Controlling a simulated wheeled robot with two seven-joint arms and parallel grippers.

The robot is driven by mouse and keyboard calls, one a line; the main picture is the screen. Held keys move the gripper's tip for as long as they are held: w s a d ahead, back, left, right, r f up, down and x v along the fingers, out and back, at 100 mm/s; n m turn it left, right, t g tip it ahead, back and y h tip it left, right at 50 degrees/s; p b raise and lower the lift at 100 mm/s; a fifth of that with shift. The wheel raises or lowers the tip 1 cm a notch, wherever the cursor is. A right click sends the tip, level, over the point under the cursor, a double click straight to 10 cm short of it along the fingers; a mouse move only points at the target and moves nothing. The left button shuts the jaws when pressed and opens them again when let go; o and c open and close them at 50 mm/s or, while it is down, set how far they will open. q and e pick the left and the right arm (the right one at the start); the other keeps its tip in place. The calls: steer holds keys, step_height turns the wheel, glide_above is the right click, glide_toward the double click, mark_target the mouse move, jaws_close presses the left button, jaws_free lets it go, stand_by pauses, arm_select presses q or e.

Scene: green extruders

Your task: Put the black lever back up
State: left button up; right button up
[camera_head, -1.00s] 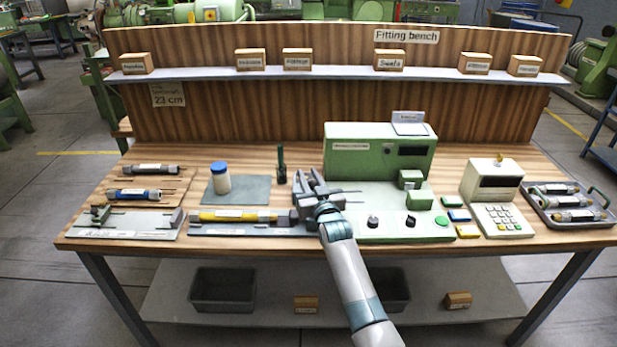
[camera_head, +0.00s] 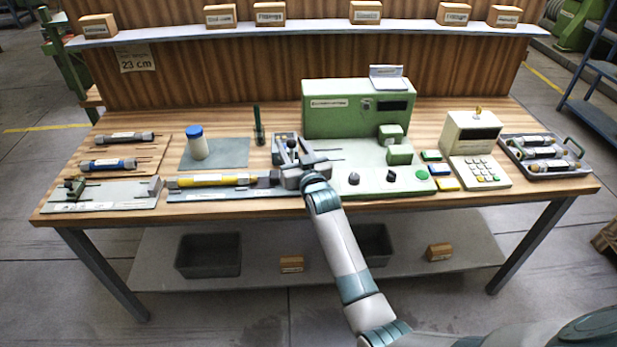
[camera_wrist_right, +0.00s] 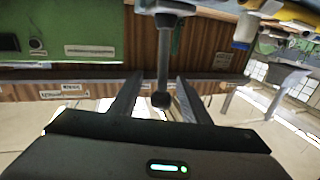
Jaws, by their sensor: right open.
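The black lever shows in the right wrist view as a grey rod ending in a black ball (camera_wrist_right: 161,100). The ball is between the two fingers of my right gripper (camera_wrist_right: 155,97), with visible gaps to either side. In the head view the gripper (camera_head: 293,154) is at a small unit (camera_head: 284,141) left of the green machine (camera_head: 340,118). There the fingers partly hide the unit, and the lever's angle is hard to tell. My right gripper is open. My left gripper is not in view.
The machine's front panel (camera_head: 385,187) has knobs just to the right.

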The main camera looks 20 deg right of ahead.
arm_select(q)
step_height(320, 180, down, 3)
steer(key=b, duration=0.3)
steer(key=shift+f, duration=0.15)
arm_select(e)
steer(key=s, duration=1.3)
steer(key=shift+s+f, duration=0.2)
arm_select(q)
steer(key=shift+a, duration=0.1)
arm_select(e)
steer(key=shift+d, duration=0.1)
steer(key=shift+c, duration=0.6)
